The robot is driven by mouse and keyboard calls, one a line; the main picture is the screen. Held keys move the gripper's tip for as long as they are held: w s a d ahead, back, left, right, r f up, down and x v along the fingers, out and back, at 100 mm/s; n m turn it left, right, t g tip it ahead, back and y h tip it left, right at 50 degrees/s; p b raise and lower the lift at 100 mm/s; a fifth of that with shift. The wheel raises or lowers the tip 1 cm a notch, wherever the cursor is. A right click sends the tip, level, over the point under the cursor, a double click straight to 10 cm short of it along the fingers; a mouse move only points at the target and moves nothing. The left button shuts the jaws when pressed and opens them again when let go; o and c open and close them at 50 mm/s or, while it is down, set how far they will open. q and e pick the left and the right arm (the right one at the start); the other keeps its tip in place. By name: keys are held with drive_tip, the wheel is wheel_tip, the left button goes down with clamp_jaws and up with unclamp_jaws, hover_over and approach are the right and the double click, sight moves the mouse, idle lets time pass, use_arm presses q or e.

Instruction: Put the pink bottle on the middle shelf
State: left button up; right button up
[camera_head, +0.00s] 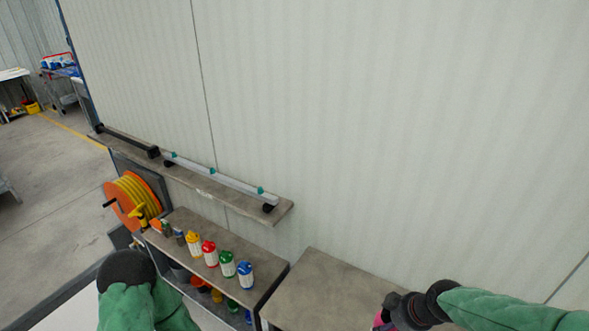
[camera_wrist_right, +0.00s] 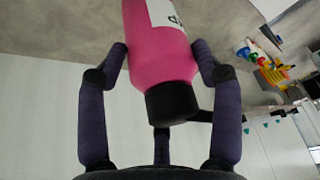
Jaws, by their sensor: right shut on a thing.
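The pink bottle (camera_wrist_right: 158,45) has a white label and a black cap (camera_wrist_right: 172,102). In the right wrist view it lies between the two fingers of my right gripper (camera_wrist_right: 160,62), which is shut on it. In the head view only a sliver of pink (camera_head: 378,318) shows beside my right gripper (camera_head: 388,313), over the front part of the grey table. The shelf unit stands left of it. Its upper board (camera_head: 262,275) holds yellow, red, green and blue bottles; a lower level holds more items. A long wall shelf (camera_head: 283,212) runs above. My left gripper is not visible; only my left arm shows.
The bare grey table (camera_head: 325,285) adjoins the shelf unit on the right. A silver bar (camera_head: 220,178) lies on the wall shelf. An orange hose reel (camera_head: 133,197) stands left of the unit. The shelf board's right end is clear beside the blue bottle (camera_head: 245,274).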

drive_tip(key=w+a+f+m+h, duration=0.2)
drive_tip(key=w+a+m, duration=0.4)
drive_tip(key=w, duration=0.4)
drive_tip(key=shift+f+t, duration=0.3)
drive_tip(key=shift+f, duration=0.1)
drive_tip(key=shift+s, duration=0.1)
